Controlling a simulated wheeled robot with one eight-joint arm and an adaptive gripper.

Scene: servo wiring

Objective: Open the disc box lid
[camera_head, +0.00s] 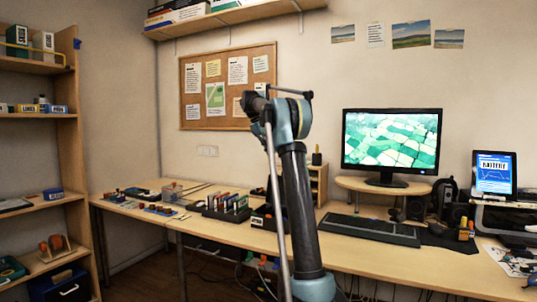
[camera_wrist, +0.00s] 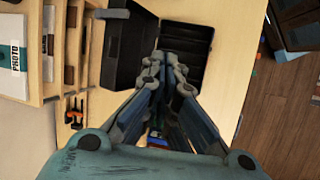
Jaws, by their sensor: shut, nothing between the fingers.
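In the head view a black box (camera_head: 263,216) shows partly behind my arm, and my gripper is hidden.
A wooden shelf unit (camera_wrist: 78,12) with a white photo box (camera_wrist: 12,50) stands left in the wrist view. An orange-black item (camera_wrist: 75,110) lies near it. In the head view a rack of coloured items (camera_head: 227,206), keyboard (camera_head: 370,229) and monitor (camera_head: 391,140) occupy the desk.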

